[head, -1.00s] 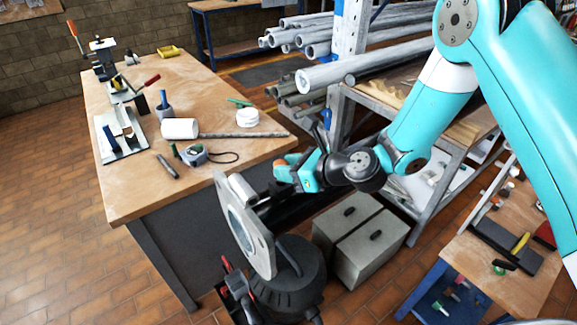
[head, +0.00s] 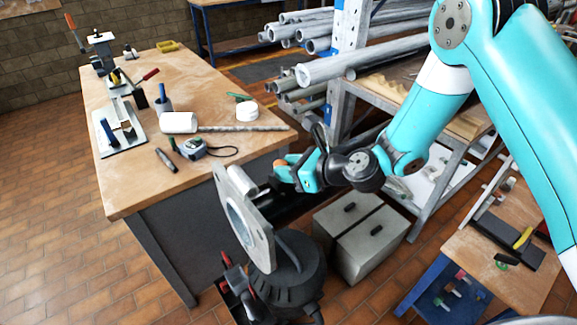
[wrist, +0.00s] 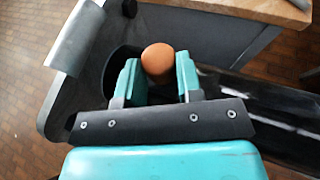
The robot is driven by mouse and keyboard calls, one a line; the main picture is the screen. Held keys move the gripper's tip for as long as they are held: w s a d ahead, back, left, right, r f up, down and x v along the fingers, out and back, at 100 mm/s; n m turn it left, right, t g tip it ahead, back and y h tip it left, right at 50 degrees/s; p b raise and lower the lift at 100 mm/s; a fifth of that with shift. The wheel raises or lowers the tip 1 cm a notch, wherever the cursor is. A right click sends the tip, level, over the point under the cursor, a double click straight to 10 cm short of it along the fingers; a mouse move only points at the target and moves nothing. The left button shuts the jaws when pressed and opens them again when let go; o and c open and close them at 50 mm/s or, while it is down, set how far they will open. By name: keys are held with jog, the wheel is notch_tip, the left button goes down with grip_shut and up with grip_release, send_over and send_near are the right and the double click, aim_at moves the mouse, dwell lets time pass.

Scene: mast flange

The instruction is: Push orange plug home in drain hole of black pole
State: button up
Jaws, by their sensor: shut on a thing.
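The orange plug (wrist: 158,59) has a rounded top and sits between the two teal fingers of my gripper (wrist: 158,74). My gripper is shut on it. In the head view the plug (head: 281,162) is a small orange spot at the tip of my gripper (head: 284,172), just right of the grey flange plate's top. The black pole (wrist: 275,103) runs to the right below the fingers in the wrist view and lies largely behind my gripper. The drain hole is hidden, so I cannot tell whether the plug is in it.
The grey flange plate (head: 262,228) stands upright and tilted at the pole's end. A wooden workbench (head: 135,195) with tools is to the left. Two grey boxes (head: 368,245) stand on the floor at right. A rack of pipes (head: 330,68) is behind.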

jog(key=shift+f, duration=0.15)
jog(key=o, duration=1)
jog(key=b+v, duration=0.2)
jog(key=v, duration=1.5)
jog(key=shift+d, duration=0.2)
